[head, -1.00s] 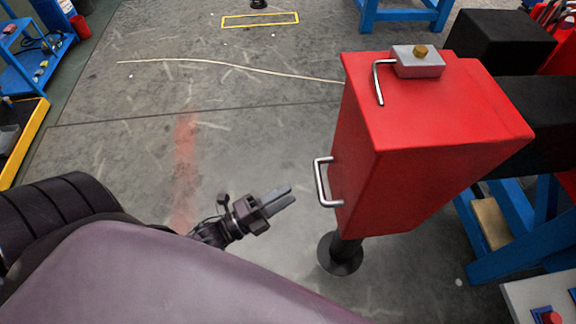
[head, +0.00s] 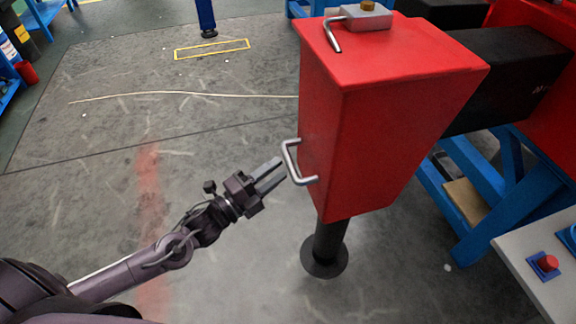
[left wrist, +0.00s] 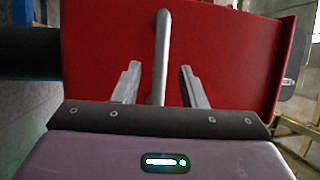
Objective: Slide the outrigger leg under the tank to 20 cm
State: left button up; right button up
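The red tank (head: 385,120) stands at the right of centre in the head view, with a metal handle (head: 291,162) on its left side. Below it is the black outrigger leg (head: 330,240) with a round foot (head: 324,262) at the floor. My left gripper (head: 277,172) is open just left of the handle. In the left wrist view the handle (left wrist: 161,60) runs upright between the two spread fingers (left wrist: 158,85), in front of the red tank face (left wrist: 220,50). I cannot tell whether a finger touches it. My right gripper is not in view.
A grey block with a bent metal lever (head: 333,38) sits on top of the tank. A blue stand (head: 500,185) carries black beams (head: 515,75) at the right. A grey box with a red button (head: 547,263) is at lower right. The floor left of the tank is open.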

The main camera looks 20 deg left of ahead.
aim_at(290, 159)
pick_arm(q)
jog(key=x, duration=0.4)
jog(key=shift+w+d, duration=0.25)
jog(key=shift+w, duration=0.05)
jog(key=c, duration=0.7)
grip_shut()
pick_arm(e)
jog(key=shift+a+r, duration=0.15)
